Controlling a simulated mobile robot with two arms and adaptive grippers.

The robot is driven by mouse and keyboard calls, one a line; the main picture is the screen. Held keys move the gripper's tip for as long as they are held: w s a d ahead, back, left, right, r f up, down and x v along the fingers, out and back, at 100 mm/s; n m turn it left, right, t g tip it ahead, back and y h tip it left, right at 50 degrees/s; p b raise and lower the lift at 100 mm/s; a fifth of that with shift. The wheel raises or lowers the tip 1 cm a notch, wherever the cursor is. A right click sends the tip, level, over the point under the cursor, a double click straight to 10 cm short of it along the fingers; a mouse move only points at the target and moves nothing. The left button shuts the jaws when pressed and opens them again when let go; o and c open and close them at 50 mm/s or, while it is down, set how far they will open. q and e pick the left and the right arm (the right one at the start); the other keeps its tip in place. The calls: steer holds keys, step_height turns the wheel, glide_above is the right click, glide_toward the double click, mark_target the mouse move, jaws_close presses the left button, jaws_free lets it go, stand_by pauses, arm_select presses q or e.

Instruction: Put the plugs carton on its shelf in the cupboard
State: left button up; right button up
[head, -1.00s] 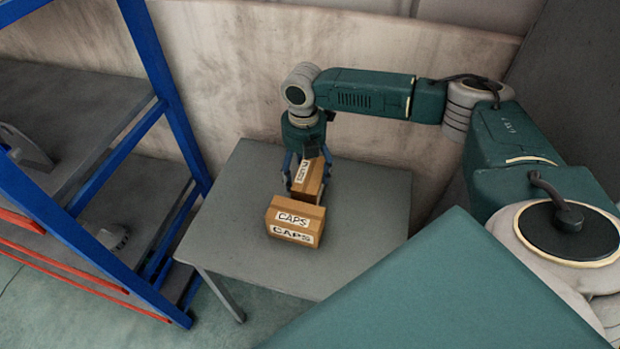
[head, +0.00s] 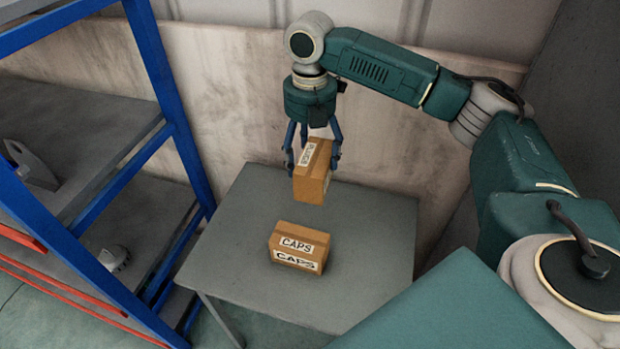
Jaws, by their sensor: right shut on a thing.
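My right gripper (head: 314,162) is shut on a brown carton, which I take as the plugs carton (head: 312,187); its white label is tilted and hard to read. It hangs above the back of the grey table, clear of the top. The fingers are around its upper part. A second brown carton, labelled CAPS (head: 298,248), stands on the table in front of and below it. No cupboard shows for certain; a blue-framed shelf unit (head: 165,110) stands at the left. My left gripper is out of view.
The grey table (head: 350,275) is bare apart from the CAPS carton. The shelf unit holds a grey part (head: 30,165) on an upper shelf and a pale part (head: 115,258) lower down. Red rails (head: 70,292) run along its front. A wall stands close behind the table.

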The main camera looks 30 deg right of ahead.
step_height(320, 180, up, 5)
steer(key=shift+r, duration=0.15)
steer(key=shift+s+a+m, duration=0.15)
steer(key=shift+a+m, duration=0.15)
steer(key=shift+m, duration=0.2)
steer(key=s+a+f+m, duration=0.2)
steer(key=s+a+m, duration=0.4)
steer(key=m, duration=0.6)
steer(key=s+a+f+m, duration=0.3)
steer(key=s+a+m, duration=0.3)
steer(key=s+m, duration=0.3)
steer(key=shift+s+m, duration=0.3)
steer(key=shift+m, duration=1.7)
steer(key=shift+d, duration=0.1)
